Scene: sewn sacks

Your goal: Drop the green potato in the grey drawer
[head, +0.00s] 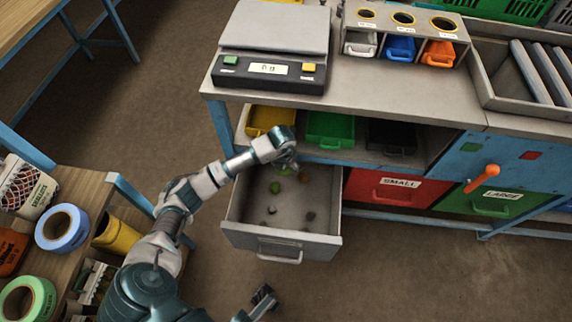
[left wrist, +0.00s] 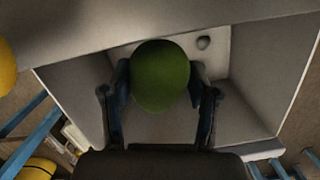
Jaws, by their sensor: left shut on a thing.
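The green potato (left wrist: 160,76) is held between the two fingers of my left gripper (left wrist: 160,88) in the left wrist view. In the head view my left gripper (head: 287,160) is over the back part of the open grey drawer (head: 283,246), and the potato there is small and partly hidden by the gripper. The drawer also shows below the potato in the left wrist view (left wrist: 70,88). Several small dark and greenish lumps (head: 275,187) are in the drawer. My right gripper (head: 263,298) shows at the bottom of the head view, in front of the drawer; its jaw state is unclear.
A scale (head: 270,68) stands on the bench above the drawer. Yellow (head: 268,119), green (head: 330,128) and black bins (head: 392,135) sit on the shelf behind it. A red drawer (head: 382,188) is to the right. A shelf with tape rolls (head: 62,228) is at left.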

